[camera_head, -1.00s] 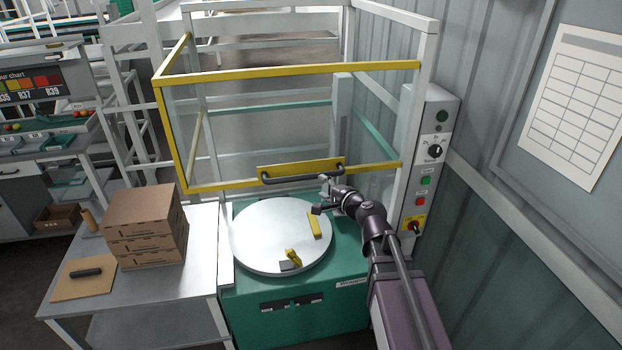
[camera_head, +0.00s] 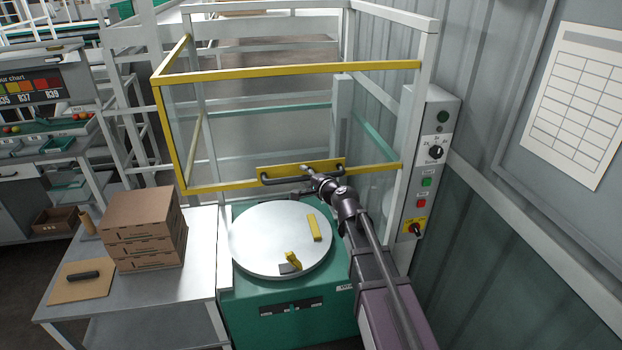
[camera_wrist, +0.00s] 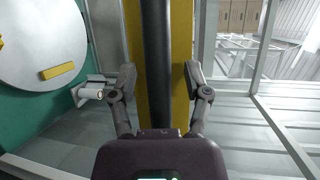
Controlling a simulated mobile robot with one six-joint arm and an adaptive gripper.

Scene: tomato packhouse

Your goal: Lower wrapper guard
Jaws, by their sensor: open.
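The wrapper guard (camera_head: 290,71) is a yellow-edged clear frame in the head view. It stands raised, with its lower edge above the round white turntable (camera_head: 275,245). A dark bar handle (camera_head: 284,179) is fixed to a yellow plate on that lower edge. My gripper (camera_head: 313,177) is at the handle's right part. In the wrist view, my gripper (camera_wrist: 158,74) is open, with one finger on each side of the dark handle (camera_wrist: 156,35). I see gaps between the fingers and the bar; whether the palm touches it is hidden.
A control box (camera_head: 432,150) with knob and buttons stands to the right, close to my arm. A table (camera_head: 198,250) with stacked cardboard boxes (camera_head: 145,228) stands to the left. Yellow pieces (camera_head: 314,228) lie on the turntable, below the guard.

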